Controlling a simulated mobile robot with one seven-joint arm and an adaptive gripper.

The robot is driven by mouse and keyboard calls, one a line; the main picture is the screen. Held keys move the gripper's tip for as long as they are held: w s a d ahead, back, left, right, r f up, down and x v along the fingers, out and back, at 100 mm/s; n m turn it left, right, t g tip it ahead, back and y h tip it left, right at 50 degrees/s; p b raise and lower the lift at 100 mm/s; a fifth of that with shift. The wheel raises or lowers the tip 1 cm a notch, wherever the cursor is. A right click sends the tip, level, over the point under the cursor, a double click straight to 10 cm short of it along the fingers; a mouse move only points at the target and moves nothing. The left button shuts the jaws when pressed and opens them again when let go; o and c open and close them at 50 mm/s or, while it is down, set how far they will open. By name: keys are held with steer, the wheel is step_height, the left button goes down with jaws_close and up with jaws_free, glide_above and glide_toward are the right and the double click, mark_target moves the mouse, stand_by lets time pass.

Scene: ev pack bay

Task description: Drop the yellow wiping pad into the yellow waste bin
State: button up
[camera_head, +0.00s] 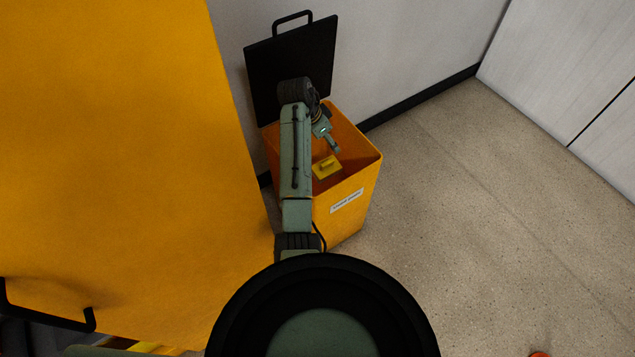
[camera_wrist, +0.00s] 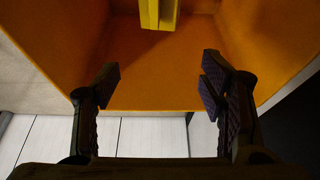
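The yellow waste bin (camera_head: 348,211) stands on the floor by the wall, with its black lid (camera_head: 290,62) raised at the back. The yellow wiping pad (camera_head: 326,167), with a raised grip on it, is inside the bin's opening. I cannot tell whether it rests on the bottom. My gripper (camera_head: 335,146) hangs over the bin opening, partly hidden by my arm. In the wrist view my gripper (camera_wrist: 162,84) is open, with nothing between its fingers. There the pad (camera_wrist: 158,13) shows at the top edge, apart from the fingers, against the orange inner walls.
A large yellow cabinet-like surface (camera_head: 110,130) with a black handle (camera_head: 48,318) fills the left, close to the bin. The pale wall (camera_head: 400,50) is behind the bin. The speckled floor (camera_head: 480,220) to the right is mostly clear. An orange object (camera_head: 540,354) shows at the bottom edge.

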steer(key=shift+o, duration=1.2)
steer(key=v, duration=0.7)
steer(key=shift+r, duration=0.25)
